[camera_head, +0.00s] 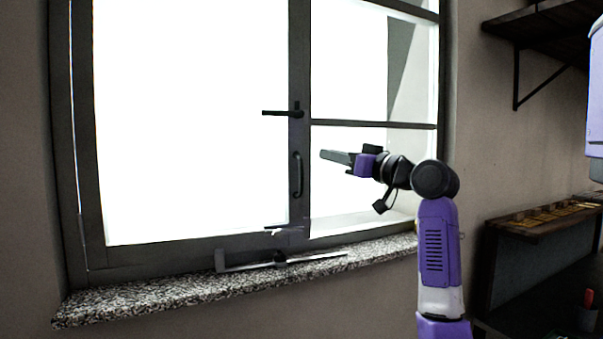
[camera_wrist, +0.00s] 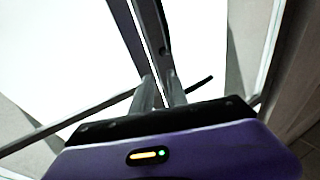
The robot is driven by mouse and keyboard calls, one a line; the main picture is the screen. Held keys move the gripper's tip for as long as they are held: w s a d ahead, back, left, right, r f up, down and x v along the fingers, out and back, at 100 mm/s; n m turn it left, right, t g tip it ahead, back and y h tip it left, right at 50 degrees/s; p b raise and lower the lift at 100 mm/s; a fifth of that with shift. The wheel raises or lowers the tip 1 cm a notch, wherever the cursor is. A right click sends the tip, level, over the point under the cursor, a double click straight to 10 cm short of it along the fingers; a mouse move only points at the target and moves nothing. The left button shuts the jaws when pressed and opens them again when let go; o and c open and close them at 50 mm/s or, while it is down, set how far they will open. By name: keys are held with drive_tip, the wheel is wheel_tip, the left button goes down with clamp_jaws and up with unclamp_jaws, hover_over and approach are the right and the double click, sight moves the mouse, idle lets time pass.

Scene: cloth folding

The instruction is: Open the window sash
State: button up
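The window's left sash (camera_head: 297,60) has a dark frame and a bright pane. The frames do not clearly show whether it stands ajar. A dark lever handle (camera_head: 281,112) on its right stile points left, roughly level. A vertical pull handle (camera_head: 297,174) is below it. My gripper (camera_head: 323,155) is right of the pull handle and below the lever, and looks apart from both in the head view. In the wrist view its two grey fingers (camera_wrist: 162,92) are close together with a narrow gap. A dark bar (camera_wrist: 200,84), perhaps a handle, shows beside the right finger.
A speckled stone sill (camera_head: 150,295) runs below the window, and a dark bar with a light strip (camera_head: 285,262) lies along it. A small latch (camera_head: 283,229) is low on the stile. Shelves (camera_head: 540,20) and a workbench (camera_head: 545,222) are at right.

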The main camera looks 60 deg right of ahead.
sight(302, 176)
drive_tip(key=shift+w+a+f+n+g+y+p, duration=0.1)
drive_tip(key=shift+w+f+n+g+y+p, duration=0.25)
drive_tip(key=shift+w+f, duration=0.8)
drive_tip(key=shift+w+a+f+n+g+y+p, duration=0.15)
drive_tip(key=shift+w+f+y+p, duration=0.35)
drive_tip(key=shift+w, duration=1.3)
drive_tip(key=shift+w+a+f+n+g+y+p, duration=0.1)
drive_tip(key=shift+w+f+g+y+p, duration=0.35)
drive_tip(key=shift+w, duration=1.05)
drive_tip(key=shift+f+t, duration=0.15)
drive_tip(key=shift+t, duration=0.1)
clamp_jaws()
